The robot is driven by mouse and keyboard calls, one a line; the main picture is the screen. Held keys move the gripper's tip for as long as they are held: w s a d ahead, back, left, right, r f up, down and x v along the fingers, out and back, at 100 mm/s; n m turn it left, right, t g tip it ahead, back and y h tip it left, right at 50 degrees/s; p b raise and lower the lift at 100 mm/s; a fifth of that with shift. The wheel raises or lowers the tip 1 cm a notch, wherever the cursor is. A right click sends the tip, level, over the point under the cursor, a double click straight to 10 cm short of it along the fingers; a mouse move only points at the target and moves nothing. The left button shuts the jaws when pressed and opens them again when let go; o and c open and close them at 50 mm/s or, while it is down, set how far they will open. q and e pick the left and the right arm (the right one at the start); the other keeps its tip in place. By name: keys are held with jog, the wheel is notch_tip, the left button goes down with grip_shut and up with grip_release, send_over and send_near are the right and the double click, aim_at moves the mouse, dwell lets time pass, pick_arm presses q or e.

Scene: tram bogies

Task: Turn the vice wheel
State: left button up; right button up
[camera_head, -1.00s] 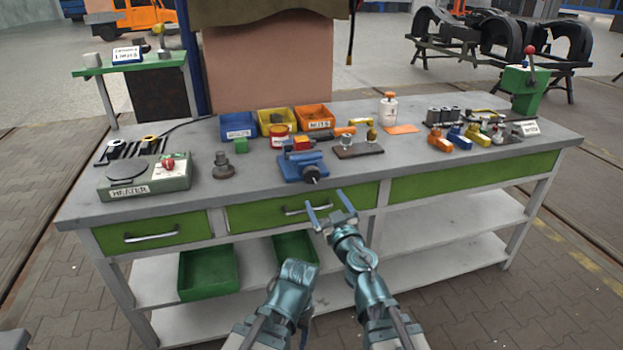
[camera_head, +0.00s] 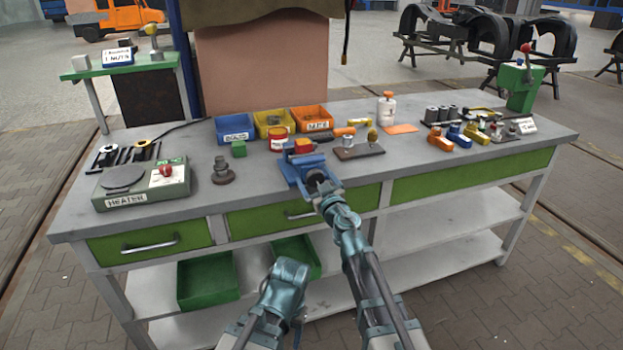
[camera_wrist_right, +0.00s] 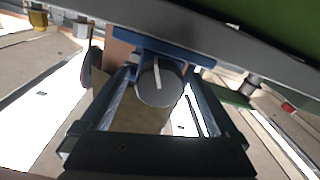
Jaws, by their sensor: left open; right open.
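The blue vice (camera_head: 297,167) is on the front edge of the grey workbench. Its round dark grey wheel (camera_wrist_right: 158,84), with a pale line across its face, shows in the right wrist view. My right gripper (camera_head: 319,190) reaches the front of the vice. In the wrist view its two open fingers (camera_wrist_right: 163,80) stand on either side of the wheel. I cannot tell whether they touch it. In the head view the gripper partly covers the wheel. My left gripper (camera_head: 291,272) is low in front of the bench, away from the vice and empty; its fingers are hard to make out.
The heater (camera_head: 142,187) and a dark round stand (camera_head: 222,174) are left of the vice. Blue, yellow and orange bins (camera_head: 312,119) stand behind it. A dark plate with small parts (camera_head: 358,150) lies to its right. Green drawers (camera_head: 150,245) line the bench front.

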jog(key=c, duration=1.4)
jog(key=shift+n, duration=0.3)
jog(key=shift+n, duration=3.1)
jog(key=o, duration=1.4)
